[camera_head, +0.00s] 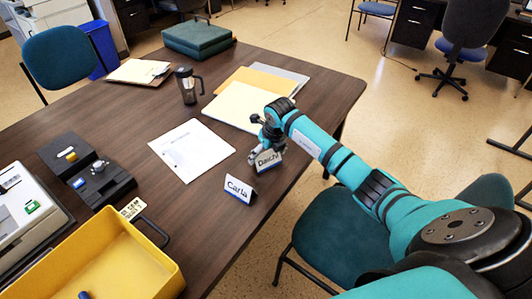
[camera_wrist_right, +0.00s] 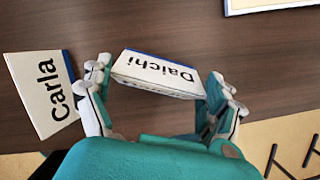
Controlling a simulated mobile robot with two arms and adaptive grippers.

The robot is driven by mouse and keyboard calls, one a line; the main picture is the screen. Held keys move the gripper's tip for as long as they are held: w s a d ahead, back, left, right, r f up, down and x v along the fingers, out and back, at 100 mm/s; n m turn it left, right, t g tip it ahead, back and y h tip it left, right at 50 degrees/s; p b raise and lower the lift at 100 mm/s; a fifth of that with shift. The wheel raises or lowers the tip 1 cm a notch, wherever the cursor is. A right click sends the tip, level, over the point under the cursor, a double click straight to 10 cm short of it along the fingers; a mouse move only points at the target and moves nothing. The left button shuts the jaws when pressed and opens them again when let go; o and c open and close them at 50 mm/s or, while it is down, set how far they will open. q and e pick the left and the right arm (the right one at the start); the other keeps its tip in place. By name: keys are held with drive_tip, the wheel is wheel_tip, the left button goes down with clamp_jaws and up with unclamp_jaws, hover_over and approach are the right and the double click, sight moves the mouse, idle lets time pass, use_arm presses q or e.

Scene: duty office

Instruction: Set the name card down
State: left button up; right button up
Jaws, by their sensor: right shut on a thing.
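The name card reading "Daichi" (camera_head: 268,159) is a white folded card with a blue edge, and it shows between my fingers in the right wrist view (camera_wrist_right: 158,74). My right gripper (camera_wrist_right: 160,88) is shut on it, one finger at each end. In the head view my right gripper (camera_head: 264,144) is just behind the card, low at the table's right edge. I cannot tell whether the card touches the table. A second name card reading "Carla" (camera_head: 239,189) stands to its left, apart from it; it also shows in the right wrist view (camera_wrist_right: 45,92). My left gripper is out of view.
The dark wooden table (camera_head: 215,220) holds a white printed sheet (camera_head: 191,148), folders (camera_head: 240,105), a travel mug (camera_head: 187,86) and a clipboard (camera_head: 139,71). A yellow tray (camera_head: 100,258) is at front left. A teal chair (camera_head: 330,240) stands by the right edge.

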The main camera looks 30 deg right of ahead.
drive_tip(key=shift+f, duration=0.25)
drive_tip(key=shift+f, duration=0.1)
drive_tip(key=o, duration=0.5)
drive_tip(key=shift+o, duration=0.2)
drive_tip(key=v, duration=1.2)
drive_tip(key=shift+b, duration=0.35)
